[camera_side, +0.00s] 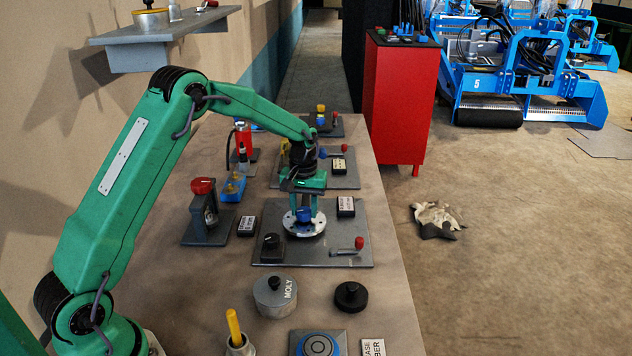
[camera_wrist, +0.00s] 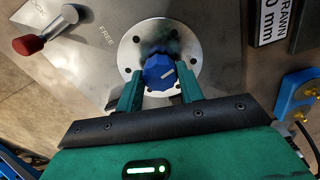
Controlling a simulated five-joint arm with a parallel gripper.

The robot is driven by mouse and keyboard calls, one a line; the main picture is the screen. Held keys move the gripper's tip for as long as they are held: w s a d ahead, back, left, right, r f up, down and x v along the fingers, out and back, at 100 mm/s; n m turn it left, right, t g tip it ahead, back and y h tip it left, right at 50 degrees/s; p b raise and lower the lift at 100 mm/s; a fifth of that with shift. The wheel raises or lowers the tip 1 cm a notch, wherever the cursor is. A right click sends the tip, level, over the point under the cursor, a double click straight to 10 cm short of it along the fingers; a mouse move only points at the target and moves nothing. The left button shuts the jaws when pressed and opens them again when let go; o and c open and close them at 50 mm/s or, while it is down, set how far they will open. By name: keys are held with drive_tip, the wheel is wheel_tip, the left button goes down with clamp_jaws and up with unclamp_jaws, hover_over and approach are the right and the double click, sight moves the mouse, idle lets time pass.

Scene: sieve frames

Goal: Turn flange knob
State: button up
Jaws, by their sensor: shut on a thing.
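The flange knob is blue (camera_side: 304,215) and sits on a round silver flange (camera_side: 318,228) with bolt holes, on a grey plate. My gripper (camera_side: 304,208) reaches down over the knob from above. In the wrist view its two green fingers (camera_wrist: 160,88) stand on either side of the knob, shut on it. The fingertips partly hide the lower flange.
A grey MOLY tin (camera_side: 272,298) and a black disc (camera_side: 351,297) lie nearer. A red-topped device (camera_side: 204,205) stands left.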

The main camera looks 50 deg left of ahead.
sight(304, 210)
drive_tip(key=n, duration=0.4)
drive_tip(key=shift+r+n, duration=0.15)
drive_tip(key=shift+n, duration=0.15)
drive_tip(key=n, duration=0.3)
drive_tip(key=shift+n, duration=0.4)
drive_tip(key=n, duration=0.8)
drive_tip(key=shift+n, duration=0.3)
drive_tip(key=o, duration=1)
drive_tip(key=shift+r, duration=3.9)
